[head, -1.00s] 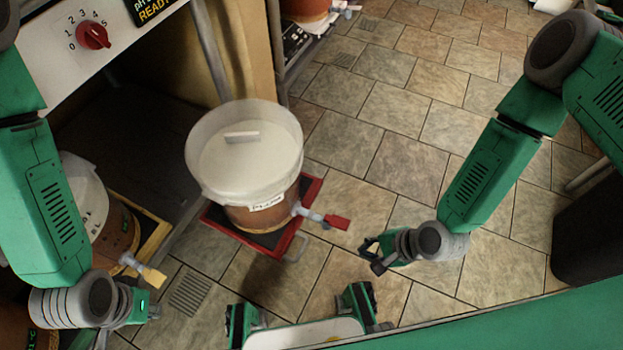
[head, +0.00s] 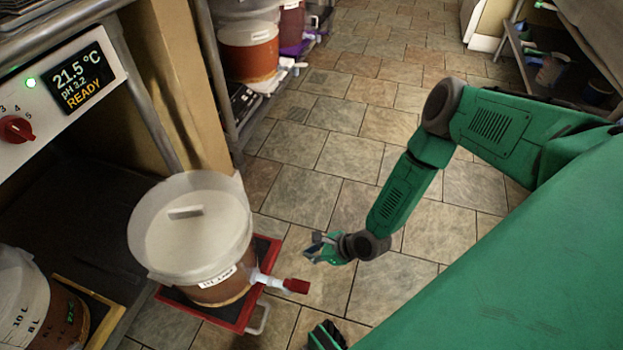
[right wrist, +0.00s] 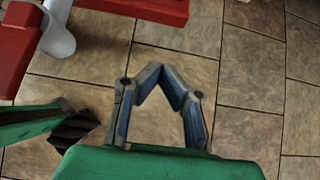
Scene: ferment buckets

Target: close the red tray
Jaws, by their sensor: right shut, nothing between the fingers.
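The red tray (head: 239,326) is slid out at the lower left in the head view, with a dark inner surface. A pale handle (head: 262,318) sticks out from its front. A white-lidded bucket (head: 190,230) of brown liquid stands on it, its red-handled tap (head: 296,286) pointing right. My right gripper (head: 314,246) is shut and empty, just beyond the tap and apart from it. In the right wrist view its fingertips (right wrist: 166,72) meet above floor tiles. Red parts and a pale curved piece show at that view's top left.
Another bucket (head: 28,305) stands at the lower left by a yellow-edged tray (head: 98,318). A control panel (head: 75,78) reads READY above a dark bay. More buckets (head: 248,50) stand on a rack behind. The tiled floor (head: 340,140) is open in the middle.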

